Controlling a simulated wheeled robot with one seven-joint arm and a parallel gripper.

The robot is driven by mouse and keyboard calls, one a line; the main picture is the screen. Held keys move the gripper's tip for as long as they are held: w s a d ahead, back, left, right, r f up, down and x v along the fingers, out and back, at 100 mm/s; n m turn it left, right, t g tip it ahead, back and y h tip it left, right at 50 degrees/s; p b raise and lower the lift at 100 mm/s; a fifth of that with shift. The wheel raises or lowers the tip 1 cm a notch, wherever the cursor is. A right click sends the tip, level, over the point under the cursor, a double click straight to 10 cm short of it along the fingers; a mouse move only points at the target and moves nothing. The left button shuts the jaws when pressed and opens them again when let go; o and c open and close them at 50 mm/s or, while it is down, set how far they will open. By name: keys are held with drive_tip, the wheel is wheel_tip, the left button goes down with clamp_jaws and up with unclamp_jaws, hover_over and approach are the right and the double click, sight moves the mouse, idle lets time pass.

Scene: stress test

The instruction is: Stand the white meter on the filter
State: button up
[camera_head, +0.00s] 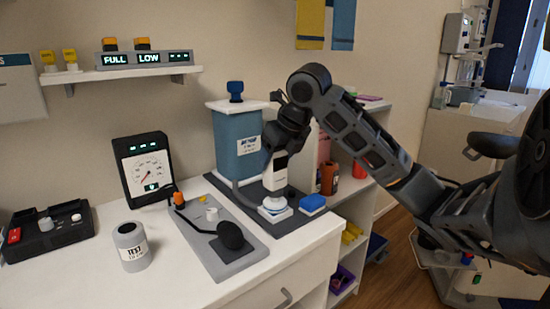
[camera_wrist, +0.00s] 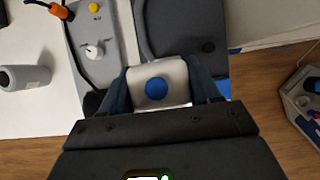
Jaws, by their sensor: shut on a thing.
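My gripper (camera_head: 283,152) points down over the right end of the bench and is shut on a white block, which I take to be the white meter (camera_head: 277,180). In the wrist view the white meter (camera_wrist: 142,73) sits between the two fingers (camera_wrist: 157,91), with a round blue spot facing the camera. In the head view it is roughly upright, just above a low round white piece with a blue base (camera_head: 275,209). I cannot tell whether they touch. A blue tank with a white lid (camera_head: 228,140) stands behind. No readable label shows which thing is the filter.
A blue block (camera_head: 312,203) lies right of the round piece, near the bench edge. A grey panel (camera_head: 220,262) with a black knob and cable is left. A grey canister (camera_head: 131,247) and dial gauge (camera_head: 147,168) stand further left. Bare white bench lies in front.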

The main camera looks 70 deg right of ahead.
drive_tip(key=shift+f+b, duration=0.8)
drive_tip(key=shift+f, duration=0.05)
idle(0.3)
drive_tip(key=o, duration=1.2)
drive_tip(key=v, duration=0.7)
drive_tip(key=shift+s+r, duration=0.2)
drive_tip(key=shift+r, duration=0.15)
